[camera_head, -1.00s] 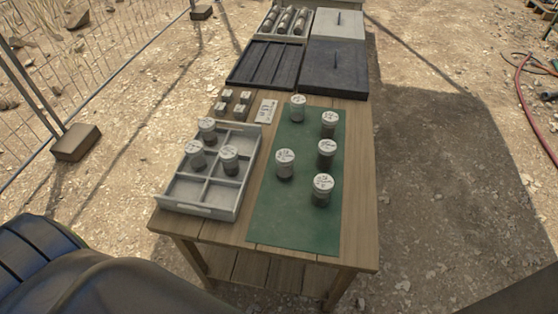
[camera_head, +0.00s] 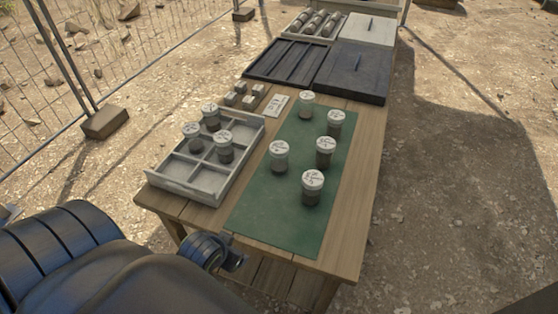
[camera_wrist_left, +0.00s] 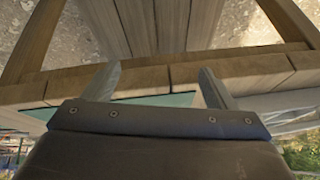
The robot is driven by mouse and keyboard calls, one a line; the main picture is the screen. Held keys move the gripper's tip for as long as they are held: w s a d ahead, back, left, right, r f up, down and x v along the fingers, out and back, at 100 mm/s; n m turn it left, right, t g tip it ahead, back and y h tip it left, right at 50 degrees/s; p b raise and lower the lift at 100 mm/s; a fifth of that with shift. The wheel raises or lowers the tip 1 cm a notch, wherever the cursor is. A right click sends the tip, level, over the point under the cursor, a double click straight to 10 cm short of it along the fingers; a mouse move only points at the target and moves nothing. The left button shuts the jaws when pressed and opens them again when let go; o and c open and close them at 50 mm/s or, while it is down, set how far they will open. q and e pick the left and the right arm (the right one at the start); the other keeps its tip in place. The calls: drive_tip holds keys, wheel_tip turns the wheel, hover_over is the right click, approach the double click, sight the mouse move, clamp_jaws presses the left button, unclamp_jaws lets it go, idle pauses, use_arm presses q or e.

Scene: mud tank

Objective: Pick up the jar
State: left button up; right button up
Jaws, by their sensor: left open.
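Several grey jars with white, marked lids stand upright on the green mat (camera_head: 262,222). The nearest jar (camera_head: 312,188) is at the mat's right side, with another jar (camera_head: 279,157) to its left and more jars (camera_head: 325,152) behind. My left gripper (camera_head: 234,262) is at the table's near edge, apart from every jar. The left wrist view shows its two fingers (camera_wrist_left: 158,84) spread and empty, facing the table's wooden edge. My right gripper is not seen.
The wooden table (camera_head: 360,190) also holds small blocks (camera_head: 240,97), a white card (camera_head: 277,104), a black slotted tray (camera_head: 290,62) and a black lid (camera_head: 352,72). The mat's near part is bare. A wire fence (camera_head: 150,40) stands to the left.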

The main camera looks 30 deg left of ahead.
use_arm(q)
wheel_tip(320, 180, up, 4)
drive_tip(key=t, duration=0.8)
approach(282, 147)
drive_tip(key=shift+h, duration=0.4)
drive_tip(key=w+f, duration=0.1)
drive_tip(key=w+a+f, duration=0.1)
drive_tip(key=w, duration=0.1)
drive_tip(key=w+a+f+b, duration=0.1)
drive_tip(key=shift+w+f, duration=0.2)
drive_tip(key=shift+f, duration=0.15)
drive_tip(key=shift+r+x, duration=0.1)
drive_tip(key=shift+x, duration=1.5)
drive_tip(key=shift+r+x, duration=0.15)
drive_tip(key=shift+x, duration=1.4)
drive_tip(key=shift+w+d, duration=0.1)
drive_tip(key=c, duration=1.3)
